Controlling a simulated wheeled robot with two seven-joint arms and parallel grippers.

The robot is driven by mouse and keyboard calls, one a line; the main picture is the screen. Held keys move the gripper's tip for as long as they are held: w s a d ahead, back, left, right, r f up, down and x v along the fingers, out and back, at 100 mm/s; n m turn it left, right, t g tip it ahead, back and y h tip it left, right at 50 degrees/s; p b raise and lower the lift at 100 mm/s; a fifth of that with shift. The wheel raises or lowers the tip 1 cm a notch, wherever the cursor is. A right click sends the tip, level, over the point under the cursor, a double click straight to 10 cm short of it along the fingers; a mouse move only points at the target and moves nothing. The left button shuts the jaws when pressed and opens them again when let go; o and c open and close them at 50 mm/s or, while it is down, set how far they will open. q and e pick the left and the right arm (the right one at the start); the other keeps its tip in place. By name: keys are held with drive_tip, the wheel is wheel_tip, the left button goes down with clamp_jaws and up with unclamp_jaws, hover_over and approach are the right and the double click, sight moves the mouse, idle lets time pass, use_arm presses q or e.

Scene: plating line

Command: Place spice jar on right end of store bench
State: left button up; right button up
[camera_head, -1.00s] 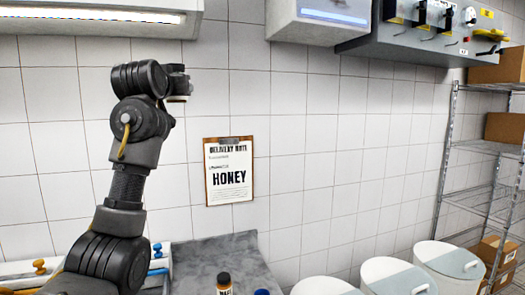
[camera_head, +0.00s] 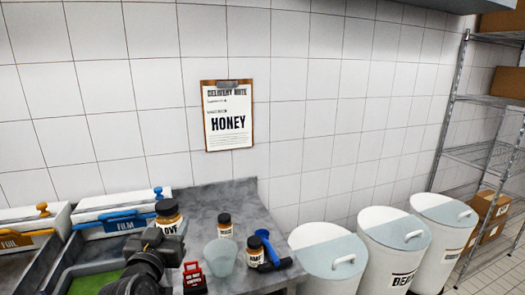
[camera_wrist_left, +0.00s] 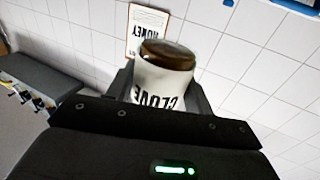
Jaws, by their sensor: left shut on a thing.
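The spice jar, with a dark lid and a white label reading CLOVE, shows in the head view (camera_head: 168,216) and in the left wrist view (camera_wrist_left: 163,80). My left gripper (camera_head: 158,238) is shut on it and holds it upright in the head view. In the left wrist view the jar stands between the dark fingers (camera_wrist_left: 162,100). The grey store bench (camera_head: 213,199) lies behind and to the right of the held jar. Whether the jar touches the bench cannot be told. My right gripper is not in view.
On the bench stand two small jars (camera_head: 225,226) (camera_head: 255,253), a pale cup (camera_head: 220,257), a red item (camera_head: 194,277) and a blue object (camera_head: 269,248). White bins (camera_head: 330,250) stand to the right. FILM (camera_head: 125,224) and FOIL boxes lie left. A HONEY note (camera_head: 228,117) hangs behind.

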use_arm(q)
drive_tip(key=shift+s+a+f, duration=0.15)
drive_tip(key=shift+s+f, duration=0.35)
drive_tip(key=shift+s, duration=0.2)
drive_tip(key=s+f, duration=0.8)
drive_tip(key=f, duration=0.2)
